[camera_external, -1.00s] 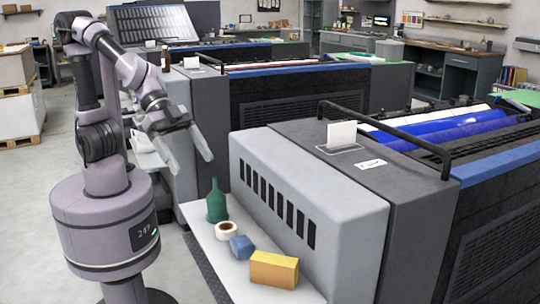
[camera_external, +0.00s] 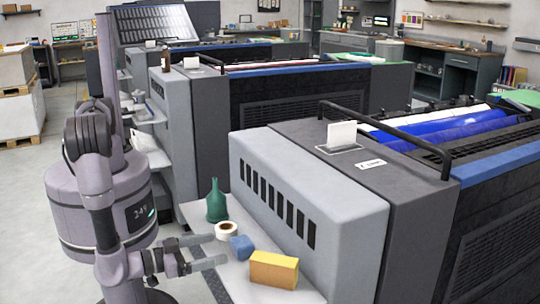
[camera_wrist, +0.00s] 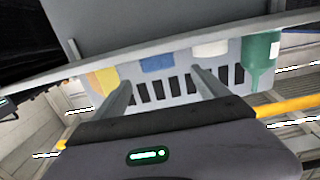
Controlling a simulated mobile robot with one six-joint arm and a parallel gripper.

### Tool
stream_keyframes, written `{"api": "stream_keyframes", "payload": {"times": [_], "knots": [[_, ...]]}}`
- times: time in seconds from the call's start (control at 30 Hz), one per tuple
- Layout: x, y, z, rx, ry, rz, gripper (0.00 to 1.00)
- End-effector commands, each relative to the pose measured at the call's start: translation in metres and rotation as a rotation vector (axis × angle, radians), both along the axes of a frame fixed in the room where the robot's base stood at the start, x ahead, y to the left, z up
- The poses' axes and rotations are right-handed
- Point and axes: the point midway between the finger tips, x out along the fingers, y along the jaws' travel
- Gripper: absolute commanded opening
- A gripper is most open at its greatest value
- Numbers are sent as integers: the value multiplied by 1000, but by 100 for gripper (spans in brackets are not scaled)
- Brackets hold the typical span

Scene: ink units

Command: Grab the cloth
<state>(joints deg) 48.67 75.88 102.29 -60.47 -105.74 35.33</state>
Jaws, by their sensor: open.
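The cloth looks to be the small blue folded bundle (camera_external: 242,248) on the pale shelf (camera_external: 226,271), between the white roll and the yellow block. It shows in the wrist view (camera_wrist: 157,63), upper middle, where the scene appears upside down. My gripper (camera_external: 221,249) is open and empty, low at the shelf's left edge, its two fingers pointing right toward the cloth. In the wrist view my gripper (camera_wrist: 160,77) has its fingers spread, with the cloth ahead, roughly between the tips. No contact with the cloth is visible.
A green funnel-topped bottle (camera_external: 217,202) and a white roll (camera_external: 228,230) stand behind the cloth. A yellow block (camera_external: 274,269) sits close in front of it. The grey machine housing (camera_external: 300,185) with dark slots rises directly behind the shelf. Open floor lies left.

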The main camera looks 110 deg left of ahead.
Motion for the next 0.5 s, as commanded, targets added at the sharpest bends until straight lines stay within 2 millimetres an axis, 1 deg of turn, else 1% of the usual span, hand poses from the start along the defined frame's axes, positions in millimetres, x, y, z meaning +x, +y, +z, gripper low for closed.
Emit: {"api": "stream_keyframes", "payload": {"times": [0.03,0.1,0.27,0.4,0.5], "knots": [[8,10,-4,-1,-1,4,85],[19,19,-4,-1,0,2,85],[33,33,-4,-1,0,1,85],[54,53,-5,-1,-1,2,85],[63,62,-4,-2,-1,0,85]]}}
